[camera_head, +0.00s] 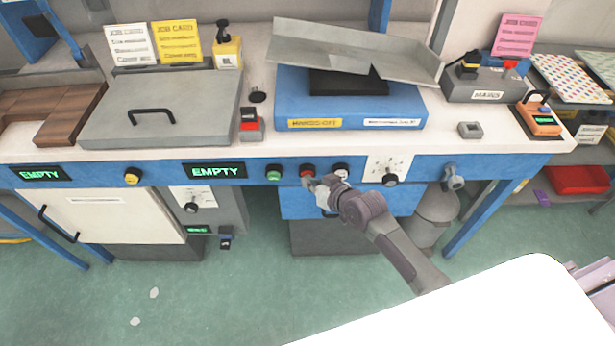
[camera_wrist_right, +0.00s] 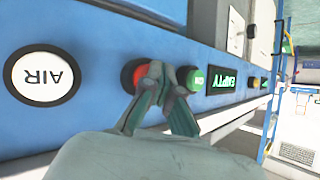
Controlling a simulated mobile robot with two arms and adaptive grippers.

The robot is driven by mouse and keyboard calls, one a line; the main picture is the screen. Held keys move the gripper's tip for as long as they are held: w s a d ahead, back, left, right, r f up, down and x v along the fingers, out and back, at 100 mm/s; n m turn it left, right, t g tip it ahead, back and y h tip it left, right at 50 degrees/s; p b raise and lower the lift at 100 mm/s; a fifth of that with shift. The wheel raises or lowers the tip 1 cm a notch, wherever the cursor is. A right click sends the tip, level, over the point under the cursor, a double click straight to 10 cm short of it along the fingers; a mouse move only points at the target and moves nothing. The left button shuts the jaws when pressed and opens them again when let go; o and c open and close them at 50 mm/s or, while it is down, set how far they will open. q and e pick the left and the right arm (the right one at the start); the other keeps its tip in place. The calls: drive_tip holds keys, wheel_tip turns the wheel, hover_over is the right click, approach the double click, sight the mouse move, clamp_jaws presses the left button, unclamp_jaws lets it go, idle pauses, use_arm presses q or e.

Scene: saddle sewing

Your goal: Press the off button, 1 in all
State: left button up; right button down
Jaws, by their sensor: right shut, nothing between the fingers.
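The red button (camera_head: 307,170) sits on the blue front panel of the bench, between a green button (camera_head: 273,173) and a white button (camera_head: 341,171). My right gripper (camera_head: 312,183) is shut and empty, its fingertips at the red button's lower edge in the head view. In the right wrist view the shut fingertips (camera_wrist_right: 155,70) overlap the red button (camera_wrist_right: 131,75) and hide part of it. Any label on it is hidden; I cannot tell whether the fingertips touch it. The green button (camera_wrist_right: 193,79) there reads "ON". My left gripper is not in view.
In the wrist view, the white button (camera_wrist_right: 42,79) reads "AIR". Displays reading "EMPTY" (camera_head: 217,171), a yellow button (camera_head: 132,176) and a dial (camera_head: 390,180) share the panel. A grey tray lid (camera_head: 165,118) and blue press (camera_head: 350,105) stand on the bench.

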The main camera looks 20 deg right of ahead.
drive_tip(key=shift+r, duration=0.1)
drive_tip(key=shift+s+a+p, duration=0.3)
drive_tip(key=shift+s+p, duration=0.45)
drive_tip(key=shift+s, duration=0.2)
drive_tip(key=s+p, duration=0.1)
drive_tip(key=s, duration=0.1)
drive_tip(key=s+a+p, duration=0.1)
drive_tip(key=s+p, duration=0.1)
drive_tip(key=shift+s+a, duration=0.2)
drive_tip(key=shift+s, duration=0.2)
idle(0.4)
